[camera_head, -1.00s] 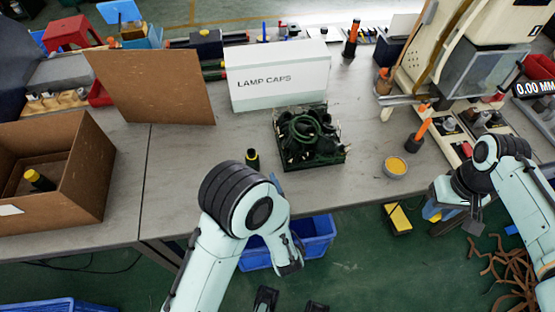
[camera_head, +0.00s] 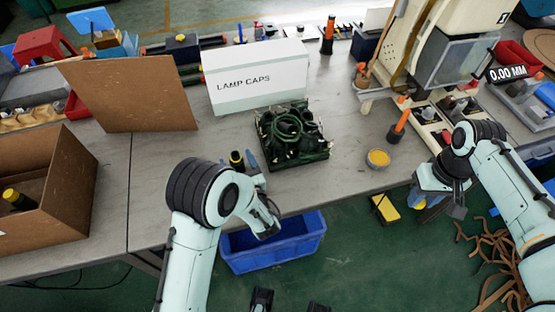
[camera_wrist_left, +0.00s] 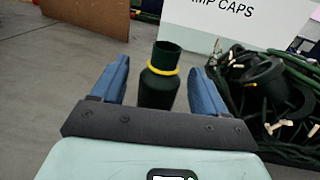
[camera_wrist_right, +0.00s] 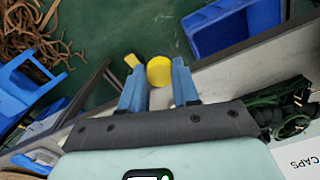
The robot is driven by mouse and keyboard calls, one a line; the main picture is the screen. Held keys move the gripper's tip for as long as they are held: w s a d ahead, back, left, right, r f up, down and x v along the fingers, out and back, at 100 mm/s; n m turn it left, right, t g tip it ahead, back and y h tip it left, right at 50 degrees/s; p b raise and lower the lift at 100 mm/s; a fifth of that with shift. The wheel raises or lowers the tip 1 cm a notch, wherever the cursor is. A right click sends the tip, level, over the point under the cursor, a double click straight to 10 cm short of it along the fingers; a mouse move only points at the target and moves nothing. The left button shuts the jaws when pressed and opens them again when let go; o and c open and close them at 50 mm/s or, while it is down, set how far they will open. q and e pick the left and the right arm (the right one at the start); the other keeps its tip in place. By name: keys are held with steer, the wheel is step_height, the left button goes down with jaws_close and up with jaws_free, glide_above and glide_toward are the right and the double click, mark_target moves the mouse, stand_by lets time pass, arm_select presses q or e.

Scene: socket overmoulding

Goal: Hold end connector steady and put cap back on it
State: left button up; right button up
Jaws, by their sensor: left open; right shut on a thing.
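The end connector (camera_head: 236,160), dark green with a yellow ring, stands upright on the table near its front edge. In the left wrist view the end connector (camera_wrist_left: 160,78) is between the fingers of my left gripper (camera_wrist_left: 160,85). This gripper is open, with a gap on each side of the connector. It also shows in the head view (camera_head: 243,168), partly hidden by my arm. My right gripper (camera_wrist_right: 158,85) is shut on a round yellow cap (camera_wrist_right: 159,70), off the table's front edge. In the head view my right gripper (camera_head: 428,205) mostly hides the cap.
A dark tray of green cables (camera_head: 325,154) is right of the connector, before the white LAMP CAPS box (camera_head: 255,80). A yellow dish (camera_head: 378,158) and an orange-handled tool (camera_head: 400,122) stand further right. A blue bin (camera_head: 275,258) is below the table edge.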

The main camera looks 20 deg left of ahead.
arm_select(q)
steer(key=shift+x, duration=1.1)
steer(key=c, duration=1.1)
steer(key=shift+r, duration=0.15)
